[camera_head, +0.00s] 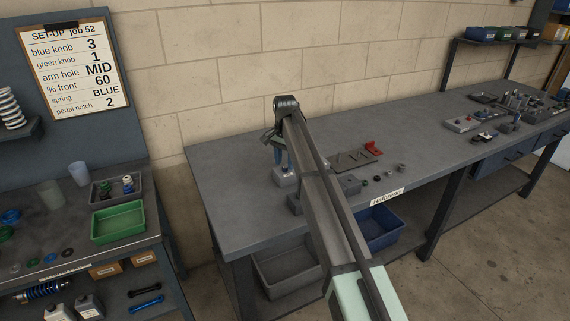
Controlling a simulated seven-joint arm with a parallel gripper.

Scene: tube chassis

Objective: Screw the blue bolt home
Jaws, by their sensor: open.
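My gripper (282,166) is at the left part of the long grey workbench, at the end of my arm, and points down. Its jaws are open. It is just above a light grey block (285,180) on the bench top. Narrow blue shapes show between the gripper body and the block. They are too small to tell whether they are my fingers or the blue bolt, so I cannot make out the bolt or how deep it sits. My arm hides part of the bench to the right of the block.
The grey bench (225,200) has clear room left of the block. A dark plate with slots (352,160), a red part (373,148) and several small dark pieces lie right of my arm. A green tray (118,224) stands on the left bench. Blue (385,236) and grey bins sit below.

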